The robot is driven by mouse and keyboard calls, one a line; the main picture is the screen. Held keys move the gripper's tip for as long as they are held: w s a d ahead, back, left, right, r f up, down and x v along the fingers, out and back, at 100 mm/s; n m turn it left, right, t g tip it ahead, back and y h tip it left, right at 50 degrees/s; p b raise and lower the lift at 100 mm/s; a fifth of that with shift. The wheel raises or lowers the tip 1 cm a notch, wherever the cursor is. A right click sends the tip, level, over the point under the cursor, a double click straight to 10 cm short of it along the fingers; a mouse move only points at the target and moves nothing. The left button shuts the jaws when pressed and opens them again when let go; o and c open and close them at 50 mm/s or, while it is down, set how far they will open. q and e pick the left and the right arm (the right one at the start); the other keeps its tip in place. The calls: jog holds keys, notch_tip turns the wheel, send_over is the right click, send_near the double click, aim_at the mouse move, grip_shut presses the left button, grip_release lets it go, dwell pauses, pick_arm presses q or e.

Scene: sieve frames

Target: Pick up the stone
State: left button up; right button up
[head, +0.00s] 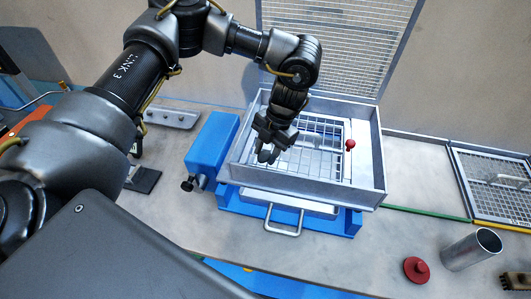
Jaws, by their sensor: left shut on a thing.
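My left gripper (270,146) reaches down into the square grey sieve frame (305,178), over the left part of its wire mesh. It is shut on a small grey stone (267,156), which is mostly hidden between the dark fingers. The stone is inside the frame's walls; I cannot tell whether it touches the mesh. My right gripper is not in view.
The sieve frame sits on a blue stand (211,150) with a handled tray (284,232) below. A red knob (350,145) is at the frame's right. A tall mesh panel (340,45) stands behind. A metal cylinder (470,250) and red lidded piece (416,269) stand front right.

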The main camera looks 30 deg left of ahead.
pick_arm(q)
jog(key=shift+r, duration=0.1)
jog(key=shift+w+r, duration=0.1)
jog(key=shift+r, duration=0.1)
notch_tip(320, 180, up, 2)
jog(key=shift+r+b, duration=0.1)
jog(key=shift+b, duration=0.85)
jog(key=s+d+r+b, duration=0.4)
jog(key=s+d+r, duration=0.3)
jog(key=d+r, duration=0.3)
jog(key=shift+s+d, duration=0.15)
jog(key=shift+d, duration=0.9)
